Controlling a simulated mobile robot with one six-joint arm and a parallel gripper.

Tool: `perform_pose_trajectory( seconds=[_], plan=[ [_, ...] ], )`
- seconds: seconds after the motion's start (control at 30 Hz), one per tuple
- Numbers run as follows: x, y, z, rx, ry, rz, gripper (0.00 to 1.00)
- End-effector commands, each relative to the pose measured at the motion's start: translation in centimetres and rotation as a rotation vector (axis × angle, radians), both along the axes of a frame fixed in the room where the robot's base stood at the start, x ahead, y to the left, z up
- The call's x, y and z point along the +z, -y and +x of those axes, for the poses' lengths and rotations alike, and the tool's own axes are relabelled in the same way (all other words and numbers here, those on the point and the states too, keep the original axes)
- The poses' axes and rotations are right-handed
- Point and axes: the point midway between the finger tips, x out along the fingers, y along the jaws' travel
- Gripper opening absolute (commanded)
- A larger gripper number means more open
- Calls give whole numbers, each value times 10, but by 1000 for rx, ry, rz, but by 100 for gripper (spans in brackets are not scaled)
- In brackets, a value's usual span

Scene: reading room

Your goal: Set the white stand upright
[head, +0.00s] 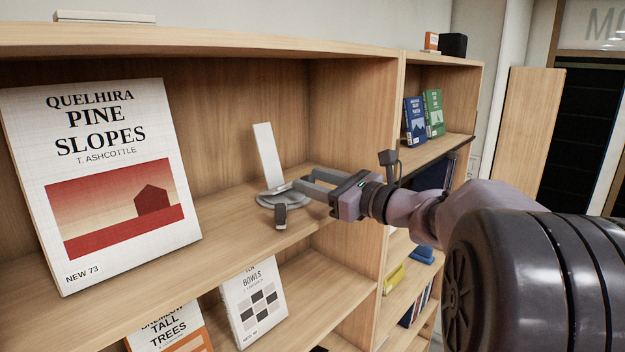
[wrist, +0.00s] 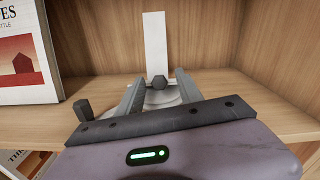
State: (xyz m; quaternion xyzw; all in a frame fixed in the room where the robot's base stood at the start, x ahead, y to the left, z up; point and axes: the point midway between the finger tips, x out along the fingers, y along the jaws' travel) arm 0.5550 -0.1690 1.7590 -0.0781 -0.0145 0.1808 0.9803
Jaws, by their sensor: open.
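The white stand (head: 267,157) is on the middle shelf: a tall narrow white panel, leaning slightly back, above a round grey base resting on the shelf. In the wrist view its panel (wrist: 155,45) rises straight ahead, beyond a dark knob (wrist: 159,82) that appears between my fingers. My gripper (head: 298,186) reaches in from the right, low at the base. Its fingers are open; in the wrist view (wrist: 159,88) they lie either side of the pale base. Whether they touch it I cannot tell.
A large Pine Slopes book (head: 118,165) stands to the left. A small dark object (head: 280,216) is near the shelf's front edge, left of my gripper in the wrist view (wrist: 82,108). A wooden upright (head: 352,140) bounds the compartment on the right. Bare shelf lies between book and stand.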

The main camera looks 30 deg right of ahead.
Motion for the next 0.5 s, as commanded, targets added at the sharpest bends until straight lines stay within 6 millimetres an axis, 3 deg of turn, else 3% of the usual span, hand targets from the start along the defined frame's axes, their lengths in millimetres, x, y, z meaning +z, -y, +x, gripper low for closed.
perform_pose_trajectory(
  seconds=[0.07, 0.27, 0.5],
  plan=[
    [0, 0, 0, 0, 0, 0, 41],
    [0, 0, 0, 0, 0, 0, 2],
    [0, 0, -1, 0, -1, 0, 0]
  ],
)
